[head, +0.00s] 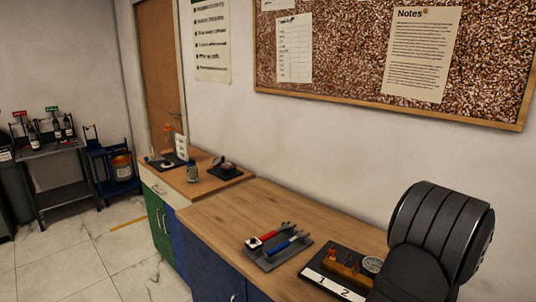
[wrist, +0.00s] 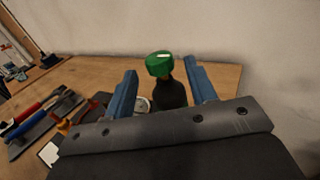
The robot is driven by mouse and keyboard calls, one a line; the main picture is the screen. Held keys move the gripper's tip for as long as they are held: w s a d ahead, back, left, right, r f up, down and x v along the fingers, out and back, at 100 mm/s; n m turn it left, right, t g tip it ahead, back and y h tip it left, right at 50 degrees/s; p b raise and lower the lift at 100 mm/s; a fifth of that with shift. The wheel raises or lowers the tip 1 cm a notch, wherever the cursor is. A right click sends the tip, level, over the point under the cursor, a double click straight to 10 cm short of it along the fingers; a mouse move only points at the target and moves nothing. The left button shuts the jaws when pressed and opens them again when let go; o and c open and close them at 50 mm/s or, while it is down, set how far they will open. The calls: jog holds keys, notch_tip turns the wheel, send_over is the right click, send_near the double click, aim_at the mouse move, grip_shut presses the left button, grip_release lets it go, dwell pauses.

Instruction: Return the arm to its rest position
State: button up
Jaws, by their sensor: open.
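My gripper (wrist: 160,75) shows in the wrist view, its two blue fingers spread apart. A dark bottle-shaped thing (wrist: 171,95) with a green top (wrist: 159,64) shows between the fingers, with gaps on both sides. Its base is hidden by the gripper body. I cannot tell how far it is from the fingertips. In the head view my dark arm (head: 440,235) fills the lower right, and the gripper itself is out of sight.
The gauge rig (head: 322,284), with a round gauge (head: 373,264), lies partly behind my arm. A tray (head: 270,259) with red and blue tools lies left of it on the wooden worktop (head: 225,212). The wall with a corkboard (head: 350,60) stands behind.

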jog(key=x, duration=0.3)
jog(key=shift+w, duration=0.35)
jog(key=shift+w+d+y, duration=0.2)
jog(key=shift+y, duration=0.1)
jog(key=shift+n+y, duration=0.7)
jog(key=shift+y, duration=0.1)
jog(key=s+a, duration=0.2)
jog(key=s, duration=1.6)
jog(key=shift+w+a+m+g+h, duration=0.25)
jog(key=shift+w+a+m+h, duration=0.65)
jog(key=shift+a+h, duration=0.35)
jog(key=shift+w+a+m+g+h, duration=0.25)
jog(key=shift+w+a+m+h, duration=0.65)
jog(key=shift+h, duration=0.45)
jog(key=shift+a, duration=0.1)
jog(key=shift+r, duration=0.1)
